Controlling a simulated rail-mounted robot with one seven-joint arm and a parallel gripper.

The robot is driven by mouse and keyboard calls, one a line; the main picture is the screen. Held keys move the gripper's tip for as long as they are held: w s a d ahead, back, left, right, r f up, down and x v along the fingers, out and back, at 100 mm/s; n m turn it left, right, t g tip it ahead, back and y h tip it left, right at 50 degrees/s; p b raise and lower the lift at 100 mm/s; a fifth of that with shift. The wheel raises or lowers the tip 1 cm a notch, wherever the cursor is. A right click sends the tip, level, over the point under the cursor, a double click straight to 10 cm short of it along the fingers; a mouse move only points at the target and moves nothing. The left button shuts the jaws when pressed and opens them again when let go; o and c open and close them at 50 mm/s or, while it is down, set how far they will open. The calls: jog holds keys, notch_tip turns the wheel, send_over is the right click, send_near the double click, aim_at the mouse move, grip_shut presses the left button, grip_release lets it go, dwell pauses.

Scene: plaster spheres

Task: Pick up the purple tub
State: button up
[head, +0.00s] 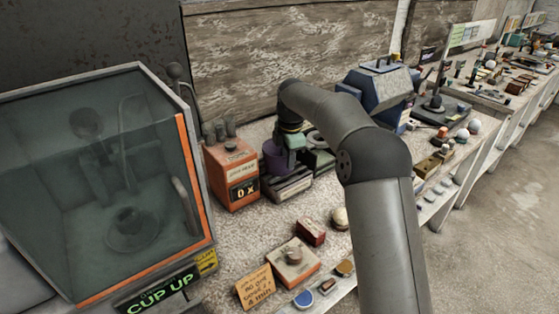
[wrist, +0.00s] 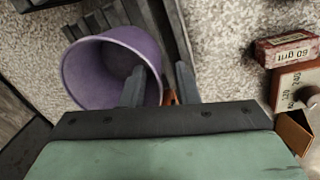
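The purple tub (wrist: 88,75) shows in the wrist view at the upper left, its open mouth facing the camera. In the head view the tub (head: 273,158) is partly hidden behind my gripper (head: 290,148). In the wrist view my gripper (wrist: 160,70) is open at the tub's right side. Its left finger overlaps the inside of the mouth and its right finger is outside, with the rim's right edge between them. A gap shows between the fingers; I cannot tell whether either touches the wall.
A dark ribbed block (head: 288,188) is below the tub. An orange box (head: 232,175) stands to the left, beside a glass-fronted cabinet (head: 120,190). A small red box (head: 311,231) lies in front, and a blue machine (head: 378,92) stands at the right.

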aim_at(285, 174)
jog(key=shift+w+a+f, duration=0.1)
jog(key=shift+a+f, duration=0.05)
jog(key=shift+f, duration=0.75)
jog(key=shift+a+f, duration=0.1)
jog(key=shift+f, duration=0.8)
grip_shut()
